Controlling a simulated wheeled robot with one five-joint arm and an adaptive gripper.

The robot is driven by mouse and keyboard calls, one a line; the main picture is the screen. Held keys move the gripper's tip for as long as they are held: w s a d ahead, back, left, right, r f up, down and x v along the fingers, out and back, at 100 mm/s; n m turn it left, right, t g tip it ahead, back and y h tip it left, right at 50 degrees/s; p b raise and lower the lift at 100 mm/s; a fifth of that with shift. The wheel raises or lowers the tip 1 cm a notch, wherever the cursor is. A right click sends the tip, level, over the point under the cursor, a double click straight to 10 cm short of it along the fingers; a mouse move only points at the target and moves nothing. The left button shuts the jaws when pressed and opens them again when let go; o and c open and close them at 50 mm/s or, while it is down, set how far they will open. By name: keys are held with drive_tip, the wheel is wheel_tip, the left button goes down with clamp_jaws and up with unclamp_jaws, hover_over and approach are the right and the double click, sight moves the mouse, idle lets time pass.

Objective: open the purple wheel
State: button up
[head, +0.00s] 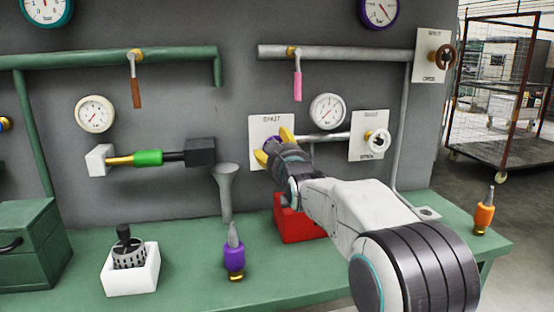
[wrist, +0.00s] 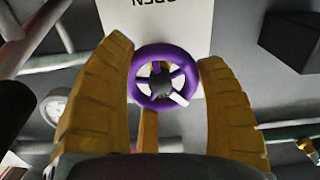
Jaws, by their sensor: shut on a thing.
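The purple wheel (wrist: 165,54) has a dark hub and pale spokes, one of them a wider white bar. In the wrist view it sits between the yellow fingers of my gripper (wrist: 163,72), in front of a white plate (wrist: 190,30) whose word OPEN appears upside down. In the head view my gripper (head: 274,146) reaches the wall at the white plate, and only a bit of the purple wheel (head: 268,143) shows between the fingers. My gripper is shut on the wheel. Most of the wheel is hidden by my gripper in the head view.
A white wheel (head: 377,142) on another plate lies to the right, and a brown wheel (head: 443,57) higher up. A red block (head: 290,222) stands under my arm. A grey funnel (head: 226,190) and a purple-bodied bottle (head: 234,256) stand left of my arm on the green bench.

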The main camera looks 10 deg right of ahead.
drive_tip(key=n+b, duration=0.3)
drive_tip(key=n, duration=0.1)
drive_tip(key=shift+r+n+b, duration=0.2)
drive_tip(key=shift+n+b, duration=0.7)
drive_tip(key=shift+b, duration=0.3)
drive_tip(key=shift+a+r+n, duration=0.1)
drive_tip(key=shift+n, duration=0.2)
drive_tip(key=o, duration=1.2)
drive_tip(key=shift+f, duration=0.2)
drive_tip(key=shift+s, duration=0.1)
drive_tip(key=s, duration=1.2)
